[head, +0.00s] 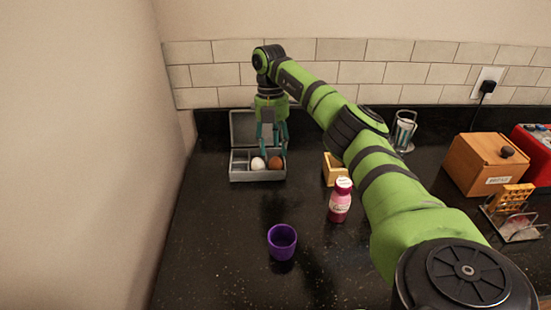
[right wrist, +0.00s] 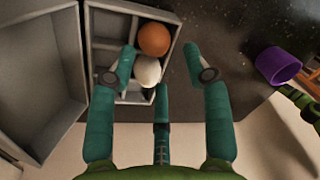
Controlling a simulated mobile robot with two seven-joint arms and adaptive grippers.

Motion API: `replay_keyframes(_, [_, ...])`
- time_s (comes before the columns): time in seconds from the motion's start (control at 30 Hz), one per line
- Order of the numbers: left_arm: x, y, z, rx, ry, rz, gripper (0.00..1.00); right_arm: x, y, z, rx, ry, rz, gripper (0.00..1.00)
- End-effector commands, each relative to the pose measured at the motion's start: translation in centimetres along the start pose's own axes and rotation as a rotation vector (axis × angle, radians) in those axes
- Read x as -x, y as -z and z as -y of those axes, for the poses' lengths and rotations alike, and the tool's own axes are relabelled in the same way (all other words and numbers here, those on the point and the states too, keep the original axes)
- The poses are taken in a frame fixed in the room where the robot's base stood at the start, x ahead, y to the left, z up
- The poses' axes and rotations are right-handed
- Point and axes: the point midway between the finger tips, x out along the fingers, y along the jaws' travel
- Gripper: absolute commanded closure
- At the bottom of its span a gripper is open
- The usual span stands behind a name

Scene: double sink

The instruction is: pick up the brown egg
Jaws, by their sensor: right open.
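The brown egg (head: 275,163) sits in a compartment of the open grey egg box (head: 258,176), to the right of a white egg (head: 257,163). In the right wrist view the brown egg (right wrist: 154,39) lies beyond the white egg (right wrist: 147,71). My right gripper (head: 271,148) reaches down over the box, its fingers open. In the right wrist view the open fingers (right wrist: 162,75) spread around the white egg's area, with the brown egg ahead of the fingertips; I see no egg held. My left gripper does not show.
The box's lid (head: 243,124) stands open at the back. A purple cup (head: 282,242), a pink-labelled bottle (head: 340,200) and a small yellow-tan holder (head: 332,168) stand nearby. A wooden box (head: 484,164) is at right. The left front counter is clear.

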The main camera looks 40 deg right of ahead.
Motion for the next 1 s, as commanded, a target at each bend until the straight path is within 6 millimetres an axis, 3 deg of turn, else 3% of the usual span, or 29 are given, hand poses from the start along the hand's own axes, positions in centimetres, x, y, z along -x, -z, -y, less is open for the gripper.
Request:
replay_keyframes(0.1, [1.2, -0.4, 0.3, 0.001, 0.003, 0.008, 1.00, -1.7, -0.1, 0.0, -0.002, 0.006, -0.001, 0.50])
replay_keyframes(0.3, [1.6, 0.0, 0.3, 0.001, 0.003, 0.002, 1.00, -4.0, -0.2, -0.1, -0.001, 0.001, 0.001, 0.50])
replay_keyframes(0.53, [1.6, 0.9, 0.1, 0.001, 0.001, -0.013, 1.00, -4.3, -0.2, -0.2, -0.002, 0.000, 0.001, 0.50])
replay_keyframes(0.6, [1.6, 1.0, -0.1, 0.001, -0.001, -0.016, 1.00, -4.3, -0.2, -0.2, -0.002, 0.000, 0.001, 0.66])
replay_keyframes(0.67, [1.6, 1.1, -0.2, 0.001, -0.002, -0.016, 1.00, -4.3, -0.2, -0.2, -0.002, 0.000, 0.001, 0.73])
replay_keyframes(1.0, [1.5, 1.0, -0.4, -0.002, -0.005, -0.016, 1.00, -4.2, -0.2, -0.2, -0.001, 0.000, 0.001, 0.74])
